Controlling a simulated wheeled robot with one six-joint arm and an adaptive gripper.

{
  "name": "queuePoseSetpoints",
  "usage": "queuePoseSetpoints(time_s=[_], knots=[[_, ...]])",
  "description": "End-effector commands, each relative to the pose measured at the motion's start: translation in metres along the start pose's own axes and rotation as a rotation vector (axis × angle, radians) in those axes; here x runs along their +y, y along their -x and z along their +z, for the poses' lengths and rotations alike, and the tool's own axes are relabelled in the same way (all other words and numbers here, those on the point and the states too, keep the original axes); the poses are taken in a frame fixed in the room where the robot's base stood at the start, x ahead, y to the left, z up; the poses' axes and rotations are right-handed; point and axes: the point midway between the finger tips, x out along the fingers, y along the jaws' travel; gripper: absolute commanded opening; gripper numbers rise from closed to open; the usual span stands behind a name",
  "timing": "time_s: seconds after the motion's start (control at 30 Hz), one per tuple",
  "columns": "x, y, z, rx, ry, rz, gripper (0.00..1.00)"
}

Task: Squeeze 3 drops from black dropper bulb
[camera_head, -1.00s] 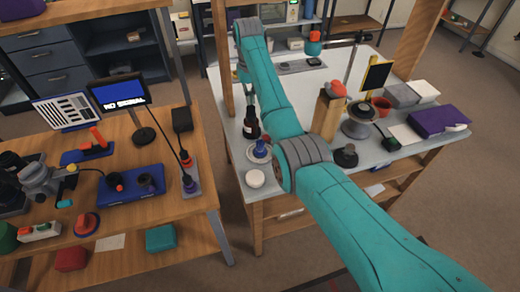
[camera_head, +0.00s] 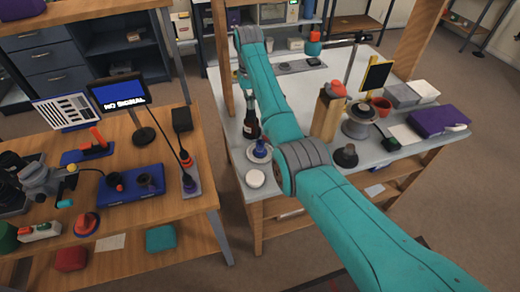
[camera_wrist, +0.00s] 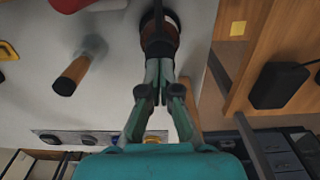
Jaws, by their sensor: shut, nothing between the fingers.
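The dark dropper bottle (camera_head: 250,126) with its black top stands upright near the left edge of the white-topped table, just left of my arm. In the wrist view a dark brown round thing, likely this bottle (camera_wrist: 160,32), lies just beyond my fingertips. My gripper (camera_wrist: 159,70) is shut and points towards it, with nothing held between the fingers. I cannot tell whether the fingertips touch the bottle.
A white dish with a blue-topped item (camera_head: 259,150) and a white round lid (camera_head: 255,179) sit in front of the bottle. A wooden block with a red top (camera_head: 327,110) stands right of my arm. A wooden workbench (camera_head: 215,222) is to the left.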

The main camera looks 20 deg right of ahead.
Motion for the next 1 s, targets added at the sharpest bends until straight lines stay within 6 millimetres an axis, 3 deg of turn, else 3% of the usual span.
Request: queuePoseSetpoints(time_s=[0.5,1.0], knots=[[0.0,-0.01,0.0,-0.001,0.0,0.0,0.0],[0.0,0.012,0.0,-0.001,0.0,0.0,0.0]])
